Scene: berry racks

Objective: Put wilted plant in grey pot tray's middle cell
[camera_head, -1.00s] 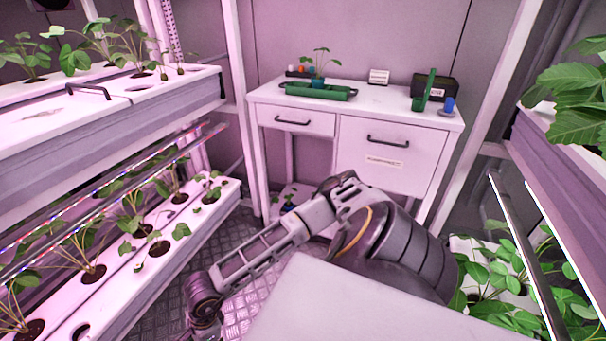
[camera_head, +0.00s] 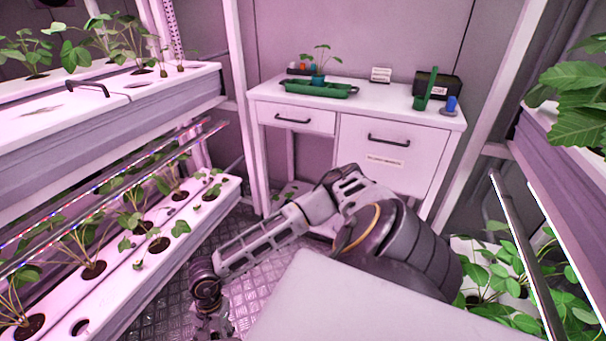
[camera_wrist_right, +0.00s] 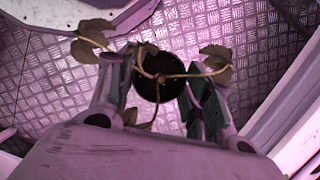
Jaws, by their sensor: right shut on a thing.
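The wilted plant (camera_wrist_right: 152,66) shows in the right wrist view, with drooping brownish leaves and thin stems in a round dark pot (camera_wrist_right: 158,90). My right gripper (camera_wrist_right: 160,78) is shut on this pot, a finger on each side, above the metal floor. In the head view my right arm reaches down to the lower left, and its wrist end is at the bottom edge, with the fingers not clear. I cannot make out a grey pot tray in either view. My left gripper is not in view.
A white cabinet (camera_head: 360,140) at the back bears a green tray (camera_head: 318,89), a teal pot with a plant (camera_head: 317,80), a green scoop (camera_head: 424,92) and a blue cup (camera_head: 450,105). Planted racks (camera_head: 160,270) line the left. More plants stand at right. Metal floor lies between.

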